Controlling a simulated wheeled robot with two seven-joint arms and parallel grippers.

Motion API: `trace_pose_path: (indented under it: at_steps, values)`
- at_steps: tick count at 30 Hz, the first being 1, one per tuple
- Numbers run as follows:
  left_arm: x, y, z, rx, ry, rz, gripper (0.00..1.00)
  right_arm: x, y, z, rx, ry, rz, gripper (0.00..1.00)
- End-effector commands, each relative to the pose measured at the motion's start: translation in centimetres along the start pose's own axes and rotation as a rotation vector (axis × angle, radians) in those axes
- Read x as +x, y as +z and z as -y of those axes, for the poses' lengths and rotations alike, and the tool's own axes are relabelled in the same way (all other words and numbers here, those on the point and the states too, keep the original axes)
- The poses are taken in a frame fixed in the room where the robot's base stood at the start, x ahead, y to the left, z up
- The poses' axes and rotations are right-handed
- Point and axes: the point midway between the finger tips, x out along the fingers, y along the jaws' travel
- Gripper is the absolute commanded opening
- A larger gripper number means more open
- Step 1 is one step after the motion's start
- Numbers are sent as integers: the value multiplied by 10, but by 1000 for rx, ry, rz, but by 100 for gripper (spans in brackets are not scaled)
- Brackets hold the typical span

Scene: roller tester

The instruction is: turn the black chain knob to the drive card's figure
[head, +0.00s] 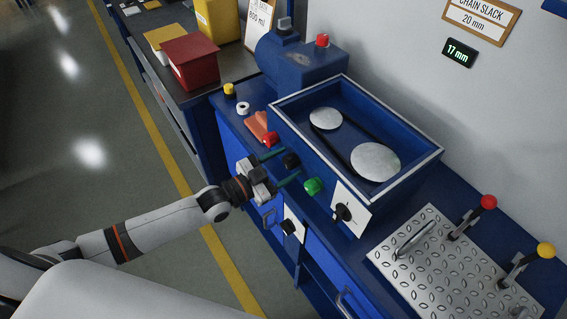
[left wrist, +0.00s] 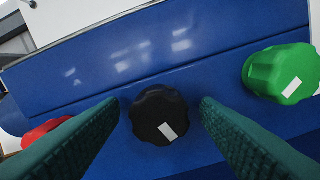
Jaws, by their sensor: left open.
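The black chain knob (head: 291,160) is on the blue bench front, between a red knob and a green knob. It also shows in the left wrist view (left wrist: 159,115), with a white mark pointing to the lower right. My left gripper (head: 289,164) is open, its green fingers on either side of the black knob; contact cannot be seen. A wall card (head: 482,17) reads CHAIN SLACK 20 mm. A small display (head: 458,53) below it reads 17 mm. My right gripper is out of view.
A green knob (head: 313,186) and a red knob (head: 271,139) flank the black one. Other black knobs sit on white plates (head: 350,207). The blue tray (head: 437,157) holds two discs and a belt. Levers and a metal plate (head: 440,275) are at right.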

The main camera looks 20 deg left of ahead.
Motion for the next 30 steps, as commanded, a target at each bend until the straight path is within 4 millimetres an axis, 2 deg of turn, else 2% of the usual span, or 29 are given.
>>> trace_pose_path:
  at_steps: [5,12,14,23,30]
  values:
    - [0,0,0,0,0,0,57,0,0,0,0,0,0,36]
    - [0,0,0,0,0,0,20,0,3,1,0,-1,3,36]
    - [0,0,0,0,0,0,12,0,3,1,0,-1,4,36]
    - [0,0,0,-48,0,0,13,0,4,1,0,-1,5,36]
    - [0,0,0,-194,0,1,13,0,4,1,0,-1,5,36]
